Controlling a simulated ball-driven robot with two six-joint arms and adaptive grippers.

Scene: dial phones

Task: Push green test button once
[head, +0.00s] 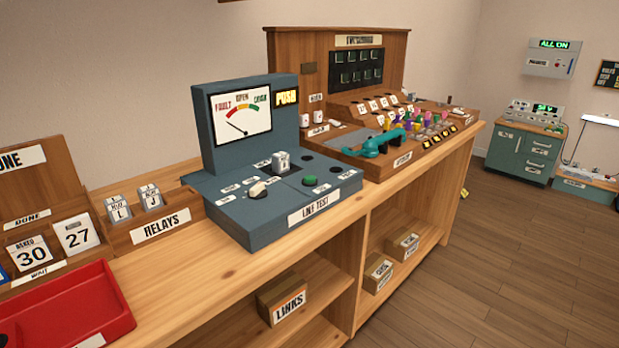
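The green test button (310,180) is a small round cap on the sloping top of the blue-grey line test box (262,226), near its right front. Its upright panel carries a meter (241,114) marked from red to green, with the needle over at the left, and a lit yellow "PUSH" sign (287,97). A cream knob (258,189) and a grey relay block (281,162) sit on the same top, left of and behind the button. Neither of my grippers shows in the head view.
Left of the box are a relays rack (157,224), number cards (77,234) and a red tray (75,306). A wooden switchboard (385,52) with a teal handset (377,143) stands to the right. Bare bench (215,268) lies in front of the box; open floor (500,260) at right.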

